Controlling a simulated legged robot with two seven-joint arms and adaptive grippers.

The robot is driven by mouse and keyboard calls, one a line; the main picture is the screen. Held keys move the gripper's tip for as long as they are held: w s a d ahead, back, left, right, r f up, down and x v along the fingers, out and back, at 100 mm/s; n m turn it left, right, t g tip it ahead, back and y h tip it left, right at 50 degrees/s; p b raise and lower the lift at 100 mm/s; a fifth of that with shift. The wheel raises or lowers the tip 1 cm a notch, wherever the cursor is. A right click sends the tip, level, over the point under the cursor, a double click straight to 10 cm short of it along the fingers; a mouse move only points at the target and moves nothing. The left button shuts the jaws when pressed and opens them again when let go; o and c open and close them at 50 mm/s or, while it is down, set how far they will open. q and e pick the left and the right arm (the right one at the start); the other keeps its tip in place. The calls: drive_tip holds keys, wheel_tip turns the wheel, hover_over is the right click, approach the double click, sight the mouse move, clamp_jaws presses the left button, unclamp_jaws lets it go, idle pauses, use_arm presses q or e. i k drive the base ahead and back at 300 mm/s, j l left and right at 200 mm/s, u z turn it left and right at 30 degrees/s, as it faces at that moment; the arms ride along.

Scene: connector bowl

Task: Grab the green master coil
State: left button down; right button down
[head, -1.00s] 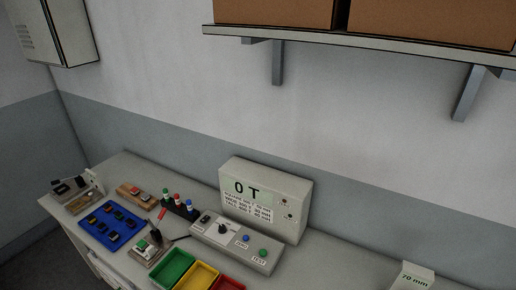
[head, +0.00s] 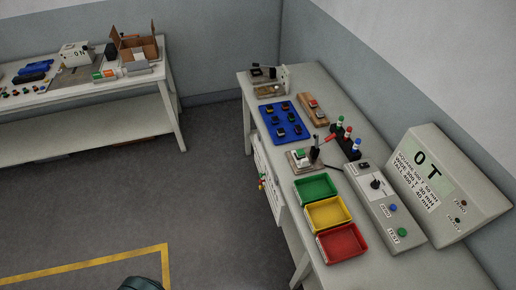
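A black rack (head: 347,146) on the right-hand bench holds three short upright posts with coloured tops. The green-topped one (head: 340,120), which looks like the green master coil, stands at its far end. The red-topped one (head: 348,131) is in the middle and the blue-topped one (head: 357,143) is nearest. Neither of my grippers shows in the head view.
Green (head: 316,188), yellow (head: 327,213) and red (head: 341,243) trays line the bench's front edge. A control box (head: 384,207) and "0 T" display (head: 433,180) stand beside them. A blue tray (head: 284,122) lies beyond. Open floor (head: 190,190) is left.

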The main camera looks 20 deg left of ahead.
sight(300, 154)
drive_tip(key=u, duration=0.2)
drive_tip(key=z, duration=0.55)
drive_tip(key=j+z, duration=0.2)
drive_tip(key=z, duration=0.25)
drive_tip(key=i+j+z, duration=0.1)
drive_tip(key=j+z, duration=0.2)
drive_tip(key=z, duration=0.15)
drive_tip(key=j+z, duration=0.2)
drive_tip(key=z, duration=0.3)
drive_tip(key=j+z, duration=0.25)
drive_tip(key=z, duration=0.2)
drive_tip(key=k+j+z, duration=0.1)
drive_tip(key=z, duration=0.35)
drive_tip(key=k+j, duration=0.05)
drive_tip(key=j, duration=0.05)
